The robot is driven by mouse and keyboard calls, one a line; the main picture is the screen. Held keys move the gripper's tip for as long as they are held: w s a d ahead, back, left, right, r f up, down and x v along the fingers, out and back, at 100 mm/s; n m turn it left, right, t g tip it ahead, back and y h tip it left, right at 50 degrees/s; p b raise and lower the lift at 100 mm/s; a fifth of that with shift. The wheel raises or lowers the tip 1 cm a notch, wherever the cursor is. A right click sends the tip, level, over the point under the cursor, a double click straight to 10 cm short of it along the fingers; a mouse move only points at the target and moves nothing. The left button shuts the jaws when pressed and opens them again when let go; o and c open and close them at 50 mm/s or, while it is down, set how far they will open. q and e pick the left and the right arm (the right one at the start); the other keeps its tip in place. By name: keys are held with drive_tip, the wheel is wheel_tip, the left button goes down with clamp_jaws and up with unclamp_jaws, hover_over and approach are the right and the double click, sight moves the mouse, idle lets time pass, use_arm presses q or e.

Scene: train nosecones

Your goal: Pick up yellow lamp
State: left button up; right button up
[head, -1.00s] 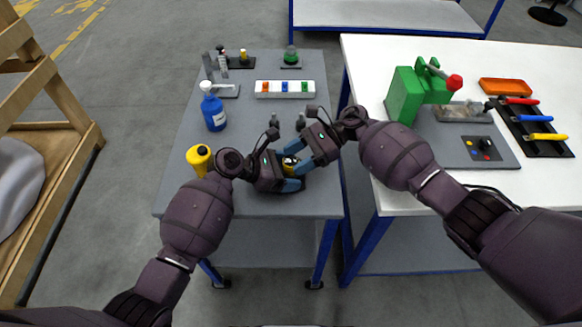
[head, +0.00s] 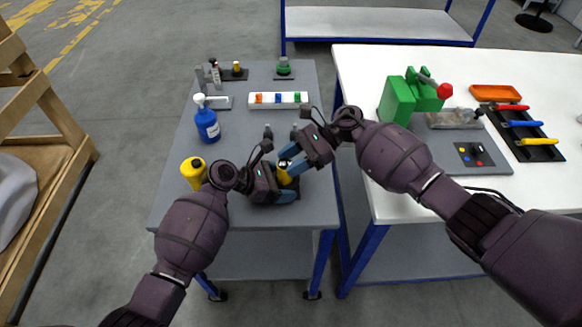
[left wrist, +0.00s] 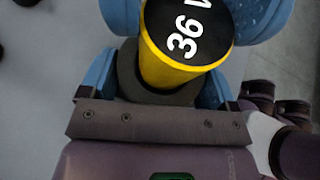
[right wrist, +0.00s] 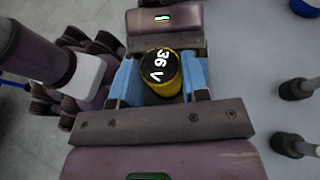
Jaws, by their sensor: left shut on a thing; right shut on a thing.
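The yellow lamp (head: 285,172) is a yellow cylinder with a black end marked "36 V". It is between my two grippers above the near part of the grey table. In the left wrist view the lamp (left wrist: 180,45) is between the blue fingers of my left gripper (left wrist: 168,75), which is shut on it. In the right wrist view the lamp (right wrist: 161,72) is between the blue fingers of my right gripper (right wrist: 158,80), also shut on it. The fingers hide part of its sides. I cannot tell whether its lower end touches the table.
A yellow container (head: 193,170) stands beside my left forearm, partly hidden. A blue spray bottle (head: 207,124) is behind it. A white tray with coloured pieces (head: 278,99) lies farther back. The white table (head: 352,72) with a green device (head: 400,98) stands to the right.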

sight(292, 162)
use_arm(q)
drive_tip(key=shift+f, duration=0.15)
use_arm(e)
wheel_tip(292, 162, up, 15)
use_arm(q)
drive_tip(key=o, duration=0.6)
drive_tip(key=shift+a, duration=0.1)
drive_tip(key=v, duration=0.7)
drive_tip(key=shift+s+a, duration=0.1)
drive_tip(key=shift+a, duration=0.05)
drive_tip(key=shift+s, duration=0.15)
use_arm(e)
drive_tip(key=shift+s, duration=0.1)
